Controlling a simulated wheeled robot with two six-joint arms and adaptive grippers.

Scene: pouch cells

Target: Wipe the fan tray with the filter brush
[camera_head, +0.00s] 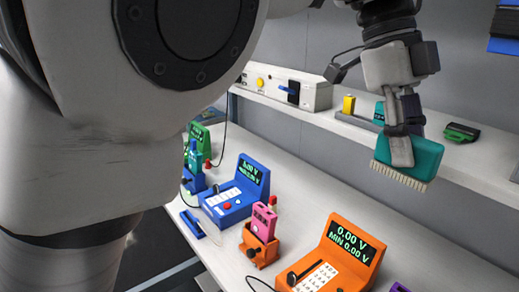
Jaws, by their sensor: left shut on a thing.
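The filter brush (425,160) has a teal block with pale bristles along its lower edge. My left gripper (402,148) is shut on it and holds it up in front of the shelf, bristles facing down. The brush is slightly tilted. I cannot pick out the fan tray for certain. My right gripper is not in view.
A white shelf (345,128) carries a white box (314,95), a yellow block (348,104) and a green item (461,132). The table below holds an orange meter (350,245), a blue meter (240,185) and a pink device (263,222). My arm hides much of the left.

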